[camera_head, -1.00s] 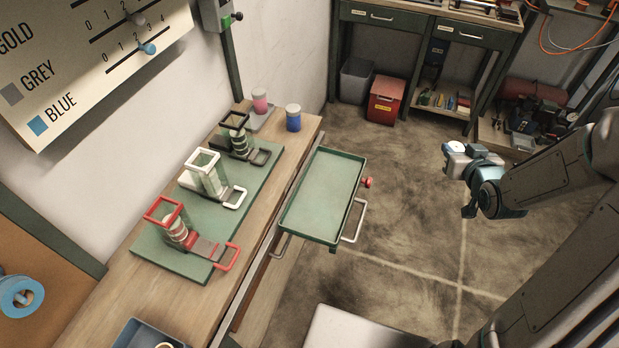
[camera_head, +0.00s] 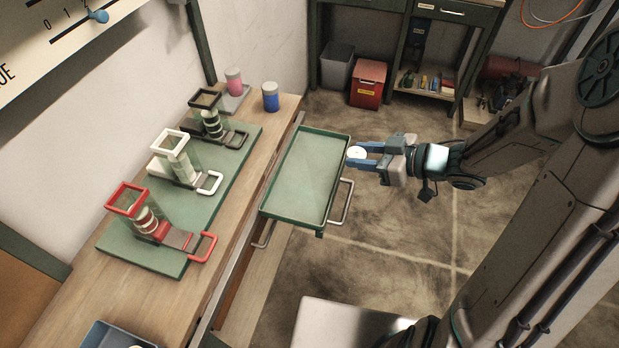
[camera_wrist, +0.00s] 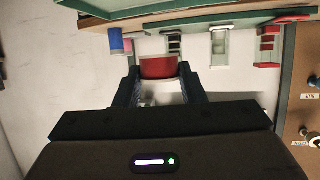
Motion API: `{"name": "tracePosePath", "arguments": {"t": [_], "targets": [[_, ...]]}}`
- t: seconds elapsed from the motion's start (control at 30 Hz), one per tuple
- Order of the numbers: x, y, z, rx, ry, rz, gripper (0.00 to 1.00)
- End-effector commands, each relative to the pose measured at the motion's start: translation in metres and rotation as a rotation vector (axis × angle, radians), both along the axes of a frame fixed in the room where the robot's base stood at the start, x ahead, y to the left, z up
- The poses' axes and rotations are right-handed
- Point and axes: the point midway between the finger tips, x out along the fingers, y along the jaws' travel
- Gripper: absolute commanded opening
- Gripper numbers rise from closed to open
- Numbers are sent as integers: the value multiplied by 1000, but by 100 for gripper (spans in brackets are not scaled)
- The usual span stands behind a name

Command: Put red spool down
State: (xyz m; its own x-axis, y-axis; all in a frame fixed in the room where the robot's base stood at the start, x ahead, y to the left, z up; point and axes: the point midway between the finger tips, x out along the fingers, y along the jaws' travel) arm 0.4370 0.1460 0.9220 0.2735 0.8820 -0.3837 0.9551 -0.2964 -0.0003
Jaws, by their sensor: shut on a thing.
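My gripper (camera_head: 358,157) is shut on the red spool, just beyond the right edge of the green tray (camera_head: 325,219). In the head view only the white round top of the red spool (camera_head: 357,153) shows between the blue fingers. In the wrist view the red side of the spool (camera_wrist: 158,67) shows between the dark fingers. On the bench, a green board (camera_head: 237,160) carries a red holder (camera_head: 127,197), a white holder (camera_head: 170,142) and a black holder (camera_head: 205,98), with pale and dark bands inside.
The green tray is empty and juts out from the wooden bench (camera_head: 165,290). A pink-and-white spool (camera_head: 234,86) and a blue-and-white spool (camera_head: 270,97) stand at the bench's far end. A red bin (camera_head: 367,88) and grey bin (camera_head: 337,66) stand behind. The floor right of the tray is clear.

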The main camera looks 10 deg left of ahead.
Motion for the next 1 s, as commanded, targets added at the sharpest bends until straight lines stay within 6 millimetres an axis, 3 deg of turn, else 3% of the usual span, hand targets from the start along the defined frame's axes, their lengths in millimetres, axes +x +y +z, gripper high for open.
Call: {"name": "tracePosePath", "arguments": {"t": [0.17,0.4,0.6,0.77,1.0], "targets": [[-1,20,-15,3,1,34,15],[16,72,-49,2,4,34,15],[28,104,-68,1,0,29,15],[31,112,-75,-1,1,27,15],[31,113,-108,1,3,27,15]]}}
